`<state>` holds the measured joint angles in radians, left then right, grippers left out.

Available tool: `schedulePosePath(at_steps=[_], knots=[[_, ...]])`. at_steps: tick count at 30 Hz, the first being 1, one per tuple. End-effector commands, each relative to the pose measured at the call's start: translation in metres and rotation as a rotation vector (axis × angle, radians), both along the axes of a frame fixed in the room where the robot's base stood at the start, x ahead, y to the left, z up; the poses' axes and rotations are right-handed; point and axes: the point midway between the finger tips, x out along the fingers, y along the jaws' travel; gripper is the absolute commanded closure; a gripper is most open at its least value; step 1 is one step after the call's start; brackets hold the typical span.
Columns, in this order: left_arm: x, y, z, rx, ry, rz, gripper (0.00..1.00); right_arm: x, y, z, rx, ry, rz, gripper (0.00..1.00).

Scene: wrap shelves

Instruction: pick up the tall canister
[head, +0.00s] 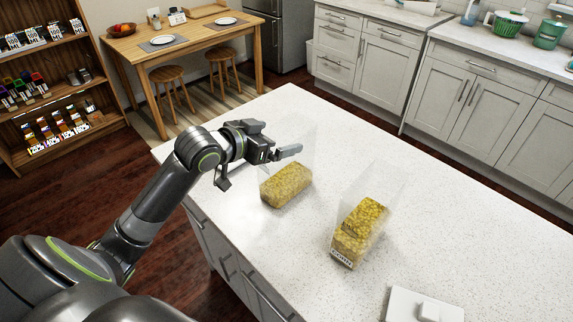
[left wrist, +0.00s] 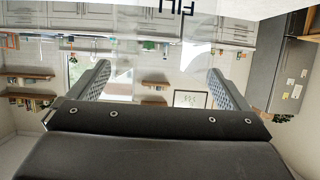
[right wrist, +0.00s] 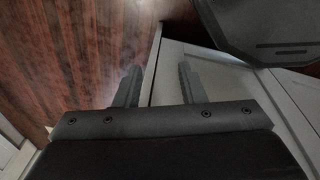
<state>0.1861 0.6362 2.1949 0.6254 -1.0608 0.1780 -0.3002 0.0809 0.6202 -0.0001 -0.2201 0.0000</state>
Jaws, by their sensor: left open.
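Two clear canisters with yellow contents stand on the white countertop (head: 440,200). The left canister (head: 286,184) is filled in its lower part, with a clear, empty upper part. The right canister (head: 358,228) stands nearer, with a dark-lettered label low on it. I cannot tell for sure which is taller. My left gripper (head: 280,153) is open beside the upper part of the left canister; contact cannot be told. In the left wrist view its fingers (left wrist: 160,72) are wide apart, with a clear wall marked "FILL" (left wrist: 172,8) ahead. My right gripper (right wrist: 158,82) is open and empty, over floor and cabinet.
A white flat object with a raised knob (head: 425,306) lies at the counter's near edge. The counter's right side is bare. A wooden shelf unit (head: 50,85), a dining table (head: 190,40) with stools, and grey cabinets (head: 470,100) stand beyond.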

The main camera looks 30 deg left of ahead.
Motion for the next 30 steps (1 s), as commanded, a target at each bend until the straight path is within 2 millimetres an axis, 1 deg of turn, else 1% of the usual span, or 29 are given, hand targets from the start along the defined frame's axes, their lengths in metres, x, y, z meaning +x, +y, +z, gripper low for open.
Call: schedulePosePath(at_steps=[3, 6, 15, 30], knots=[[0.012, -0.004, -0.004, -0.004, -0.001, 0.001, 0.02, 0.000, 0.000, 0.003, 0.000, 0.000, 0.000, 0.64], [0.017, -0.005, -0.007, -0.001, -0.001, 0.000, 0.02, 0.000, 0.000, 0.004, 0.000, 0.000, 0.000, 0.64], [0.019, -0.006, -0.008, 0.001, -0.001, 0.000, 0.02, 0.000, 0.000, 0.004, 0.000, 0.000, 0.000, 0.64], [0.019, -0.006, -0.008, 0.000, 0.000, 0.000, 0.67, 0.000, 0.001, 0.004, 0.001, 0.000, 0.000, 0.64]])
